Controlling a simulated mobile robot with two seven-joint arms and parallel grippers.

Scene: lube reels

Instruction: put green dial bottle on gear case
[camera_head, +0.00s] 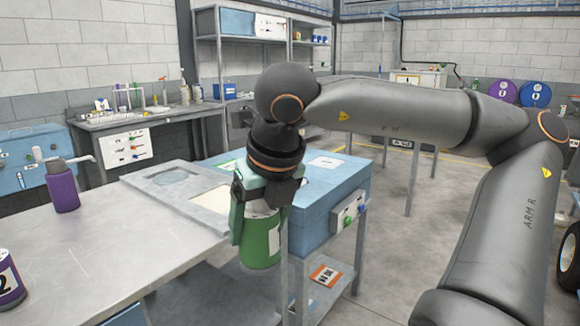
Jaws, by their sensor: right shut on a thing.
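My right gripper (262,215) is shut on a green bottle (260,240) with a white label on its right side. The bottle hangs upright beside the right edge of the grey metal table. The gripper hides its upper part, so I cannot see a dial mark. A blue case (318,215) with a small control panel on its right side stands just behind and to the right of the bottle. No gear mark is readable on it, so I cannot tell whether it is the gear case. My left gripper is not in view.
A purple bottle (62,187) stands on the grey table (130,235), and another purple container (8,280) is at the left edge. Another blue case (30,140) is at the far left.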

